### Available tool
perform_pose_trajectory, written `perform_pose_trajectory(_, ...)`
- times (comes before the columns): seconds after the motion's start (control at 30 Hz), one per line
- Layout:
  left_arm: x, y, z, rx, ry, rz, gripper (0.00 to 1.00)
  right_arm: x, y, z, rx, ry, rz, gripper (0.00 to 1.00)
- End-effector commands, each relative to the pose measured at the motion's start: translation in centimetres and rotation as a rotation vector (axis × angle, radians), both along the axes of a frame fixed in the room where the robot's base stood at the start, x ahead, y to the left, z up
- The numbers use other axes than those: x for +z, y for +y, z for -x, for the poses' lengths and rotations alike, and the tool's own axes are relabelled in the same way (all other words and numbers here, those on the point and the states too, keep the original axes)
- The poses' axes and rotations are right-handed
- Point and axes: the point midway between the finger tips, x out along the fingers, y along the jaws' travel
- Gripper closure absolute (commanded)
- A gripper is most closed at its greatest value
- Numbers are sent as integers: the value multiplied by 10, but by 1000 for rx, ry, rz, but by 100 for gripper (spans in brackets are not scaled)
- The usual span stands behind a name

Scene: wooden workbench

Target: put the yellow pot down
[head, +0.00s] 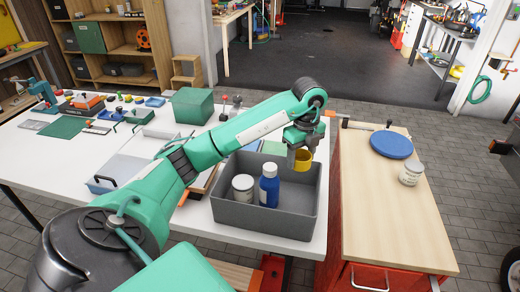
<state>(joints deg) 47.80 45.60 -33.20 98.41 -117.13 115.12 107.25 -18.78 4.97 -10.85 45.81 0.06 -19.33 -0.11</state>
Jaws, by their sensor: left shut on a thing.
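The yellow pot (304,159) is small and is held over the back right part of a grey crate (264,216). My left gripper (298,154) is shut on the pot and partly covers it. I cannot tell whether the pot touches anything below it. Inside the crate stand a blue bottle (269,187) with a white cap and a white can (243,187), both upright and left of the pot. My right gripper is not in view.
A wooden-topped cabinet (385,210) stands to the right, with a blue disc (391,145) and a white can (411,173) on it. The white bench (60,165) at left carries a green box (193,105) and many small items. The cabinet's front top is clear.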

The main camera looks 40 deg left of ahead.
Motion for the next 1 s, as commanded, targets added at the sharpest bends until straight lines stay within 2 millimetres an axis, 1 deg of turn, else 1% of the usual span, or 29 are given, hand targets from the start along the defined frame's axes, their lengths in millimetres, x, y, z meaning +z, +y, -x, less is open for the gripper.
perform_pose_trajectory(0.03, -7, 0, 0, 1, 3, 2, 67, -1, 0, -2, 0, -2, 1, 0)
perform_pose_trajectory(0.07, -11, 0, 0, 2, 3, 3, 75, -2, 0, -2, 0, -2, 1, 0)
perform_pose_trajectory(0.1, -18, 0, 1, 1, 5, 4, 78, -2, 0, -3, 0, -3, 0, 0)
perform_pose_trajectory(0.17, -31, -1, 1, 2, 6, 5, 78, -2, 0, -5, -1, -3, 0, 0)
perform_pose_trajectory(0.27, -56, 0, 2, 2, 9, 2, 78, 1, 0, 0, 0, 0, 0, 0)
perform_pose_trajectory(0.5, -118, 0, 1, 3, 7, 1, 78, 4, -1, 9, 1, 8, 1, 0)
perform_pose_trajectory(0.6, -138, 0, 1, 2, 6, 2, 78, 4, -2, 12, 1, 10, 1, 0)
perform_pose_trajectory(0.7, -149, 0, 0, 2, 2, 0, 78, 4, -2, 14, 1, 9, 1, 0)
perform_pose_trajectory(0.87, -160, 0, 0, 2, 2, 1, 78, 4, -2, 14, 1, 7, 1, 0)
perform_pose_trajectory(1.0, -179, 0, 0, 2, 4, 2, 78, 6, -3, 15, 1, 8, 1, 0)
